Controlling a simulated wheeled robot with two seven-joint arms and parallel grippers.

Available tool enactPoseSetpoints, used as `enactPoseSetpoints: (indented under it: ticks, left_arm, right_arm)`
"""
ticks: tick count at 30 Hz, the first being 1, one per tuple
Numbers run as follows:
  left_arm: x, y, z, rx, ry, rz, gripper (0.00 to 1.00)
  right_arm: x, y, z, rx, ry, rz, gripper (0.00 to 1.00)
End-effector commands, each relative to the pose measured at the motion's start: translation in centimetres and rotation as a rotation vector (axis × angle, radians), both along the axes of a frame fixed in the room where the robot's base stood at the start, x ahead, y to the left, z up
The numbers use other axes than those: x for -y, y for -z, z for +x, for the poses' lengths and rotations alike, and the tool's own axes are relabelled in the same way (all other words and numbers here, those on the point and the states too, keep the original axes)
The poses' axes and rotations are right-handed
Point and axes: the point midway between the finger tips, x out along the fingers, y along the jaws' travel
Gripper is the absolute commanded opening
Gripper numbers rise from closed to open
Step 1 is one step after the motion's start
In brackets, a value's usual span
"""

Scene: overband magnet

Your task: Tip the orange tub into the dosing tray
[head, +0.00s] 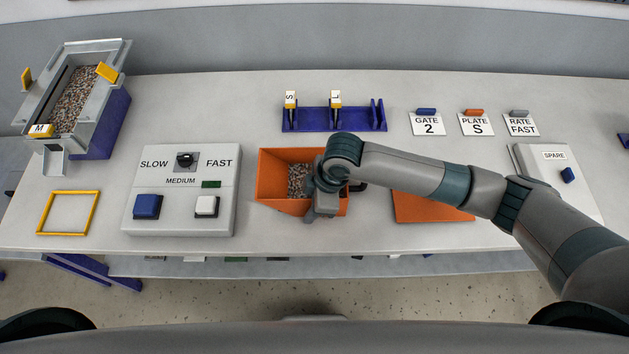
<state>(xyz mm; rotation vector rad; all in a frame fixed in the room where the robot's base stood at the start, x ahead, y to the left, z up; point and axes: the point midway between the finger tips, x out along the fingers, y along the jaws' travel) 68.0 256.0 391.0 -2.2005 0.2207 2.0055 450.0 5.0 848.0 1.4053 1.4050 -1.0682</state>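The orange tub (270,182) is near the middle of the bench and has grey-brown gravel in it. It looks roughly level; I cannot tell whether it touches the bench. My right gripper (322,208) is over the tub's right part, and my wrist covers that side. The fingertips are hidden, so I cannot see whether they hold the tub wall. The dosing tray (115,55) is the grey metal trough at the far left on a blue stand, with gravel in it, yellow tabs and a small spout at its near end. My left gripper is out of view.
A grey control box (182,222) stands between the spout and the tub. A yellow frame (40,214) lies at the front left. A blue rack (312,124) with S and L pieces stands behind the tub. An orange mat (430,210) lies right, beside a SPARE box (555,180).

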Motion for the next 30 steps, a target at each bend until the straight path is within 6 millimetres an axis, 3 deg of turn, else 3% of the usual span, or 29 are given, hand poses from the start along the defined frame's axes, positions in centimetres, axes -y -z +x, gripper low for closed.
enactPoseSetpoints:
  ticks: [15,18,30]
  left_arm:
    - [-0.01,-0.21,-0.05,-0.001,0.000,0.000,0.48]
    - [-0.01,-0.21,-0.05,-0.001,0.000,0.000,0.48]
    - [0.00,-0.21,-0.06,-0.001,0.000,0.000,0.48]
  right_arm:
    - [-0.03,0.23,-0.01,0.000,0.000,0.001,0.25]
    - [-0.02,0.23,-0.01,0.000,0.000,0.001,0.01]
    - [-0.02,0.22,-0.01,0.000,0.000,0.000,0.00]
